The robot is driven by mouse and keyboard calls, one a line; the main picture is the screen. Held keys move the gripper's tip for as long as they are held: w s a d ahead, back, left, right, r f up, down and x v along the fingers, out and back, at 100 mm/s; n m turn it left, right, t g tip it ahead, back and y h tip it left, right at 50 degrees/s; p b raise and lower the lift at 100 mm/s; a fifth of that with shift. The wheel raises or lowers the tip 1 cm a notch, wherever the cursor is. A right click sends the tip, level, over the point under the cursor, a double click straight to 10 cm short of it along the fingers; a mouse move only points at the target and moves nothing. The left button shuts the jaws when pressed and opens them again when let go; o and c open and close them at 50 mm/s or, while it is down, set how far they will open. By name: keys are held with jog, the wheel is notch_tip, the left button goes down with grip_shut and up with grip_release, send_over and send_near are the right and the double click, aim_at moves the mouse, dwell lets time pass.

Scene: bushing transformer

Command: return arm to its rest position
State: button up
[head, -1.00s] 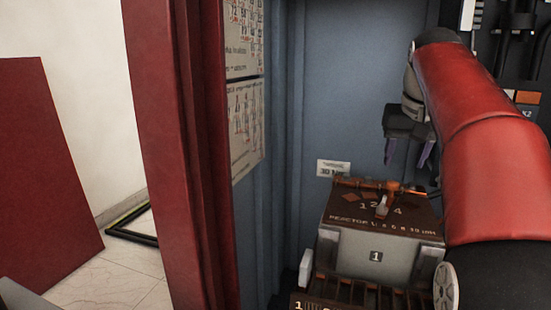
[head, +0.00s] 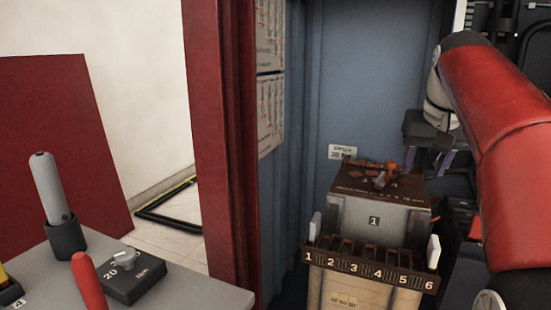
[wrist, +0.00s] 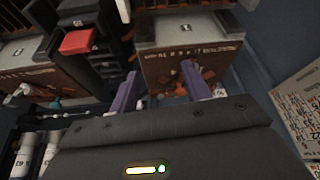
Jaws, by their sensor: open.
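My red arm (head: 510,130) reaches in from the right of the head view and ends in my dark gripper (head: 443,160) with purple fingers. The gripper is to the right of the brown top of the reactor box (head: 375,210), apart from it in the picture. In the wrist view, my gripper (wrist: 160,92) has its two purple fingers spread, with nothing held between them. The reactor box's brown labelled top (wrist: 190,62) shows beyond the fingers. A small knob and copper-coloured parts on that top are partly hidden by the right finger.
A row of numbered slots (head: 370,268) fronts the reactor box. At left, a grey table (head: 180,290) carries a grey cylinder (head: 48,190) in a dark holder and a black knob box (head: 133,280). A red cabinet post (head: 222,140) stands between. Blue walls enclose the box.

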jog(key=s+a+f+n, duration=0.1)
jog(key=s+a+f, duration=0.3)
jog(key=s+f, duration=0.3)
jog(key=s+a+f+n, duration=0.1)
jog(key=s+a+f, duration=0.3)
jog(key=s+f, duration=0.3)
jog(key=s+a+f+t+y, duration=0.1)
jog(key=s+a+f, duration=0.4)
jog(key=s+f, duration=0.2)
notch_tip(320, 180, down, 3)
jog(key=shift+s+r+n, duration=0.1)
jog(key=shift+s+n, duration=0.3)
jog(key=shift+c, duration=0.5)
dwell(0.4)
